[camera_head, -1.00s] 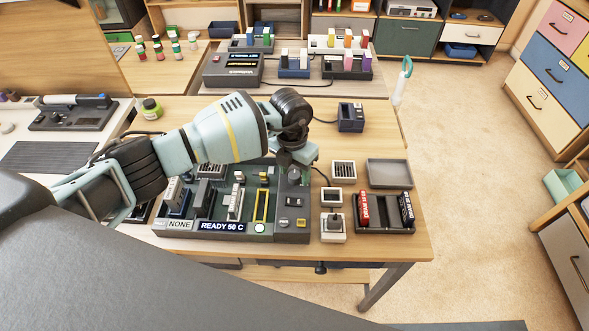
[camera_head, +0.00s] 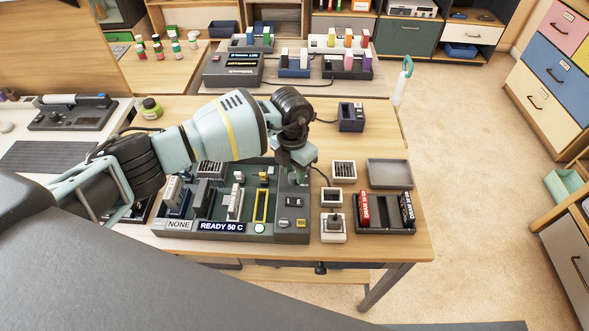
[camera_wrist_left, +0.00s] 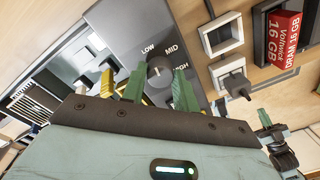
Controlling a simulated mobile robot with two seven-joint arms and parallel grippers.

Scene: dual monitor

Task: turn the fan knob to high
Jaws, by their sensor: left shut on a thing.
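The fan knob (camera_wrist_left: 159,72) is a round dark grey knob on a grey panel with the labels LOW, MID and HIGH around it in the left wrist view. A pale mark shows on its face, but I cannot clearly tell which label it points at. My left gripper (camera_wrist_left: 160,88), with green fingers, is shut on the knob, one finger on each side. In the head view my left gripper (camera_head: 297,168) comes down over the right part of the grey control unit (camera_head: 293,238) and hides the knob.
A small joystick-like switch box (camera_head: 333,228) and a vented white box (camera_head: 343,170) stand right of the unit. A dark tray (camera_head: 385,229) holds red and black modules. An empty grey tray (camera_head: 389,172) lies behind it. Upright boards stand on the unit's left part.

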